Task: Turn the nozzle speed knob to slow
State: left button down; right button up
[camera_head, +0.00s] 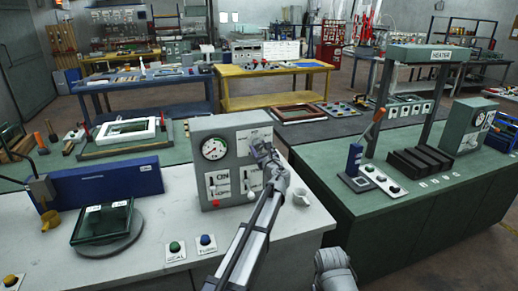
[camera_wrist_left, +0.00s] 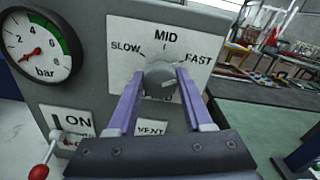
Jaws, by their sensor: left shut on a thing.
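The nozzle speed knob (camera_wrist_left: 160,76) is a grey round knob on a white plate (camera_wrist_left: 122,56) labelled SLOW at left, MID at top and FAST at right. My left gripper (camera_wrist_left: 157,83) is shut on the knob, with one purple finger on each side of it. A pale mark shows on the knob's face, but I cannot tell for sure which label it points to. In the head view my left gripper (camera_head: 262,152) reaches the upper right of the grey control box (camera_head: 235,131) and hides the knob.
The pressure gauge (camera_wrist_left: 38,45) sits left of the knob plate. Below are an ON switch with a red-tipped lever (camera_wrist_left: 39,171) and a VENT label (camera_wrist_left: 151,128). A white cup (camera_head: 311,214) stands close right of the box. A green bench (camera_head: 420,200) lies further right.

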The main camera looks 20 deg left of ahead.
pick_arm(q)
jog(key=n, duration=0.5)
jog(key=shift+s+a+n, duration=0.1)
jog(key=shift+n, duration=0.3)
jog(key=n, duration=0.6)
jog(key=shift+f, duration=0.15)
jog(key=n, duration=0.6)
jog(key=shift+f+n, duration=0.1)
jog(key=shift+n, duration=0.2)
jog(key=n, duration=0.5)
jog(key=shift+b, duration=0.3)
jog(key=shift+f+n, duration=0.1)
jog(key=shift+n, duration=0.3)
jog(key=shift+c, duration=1.5)
grip_release()
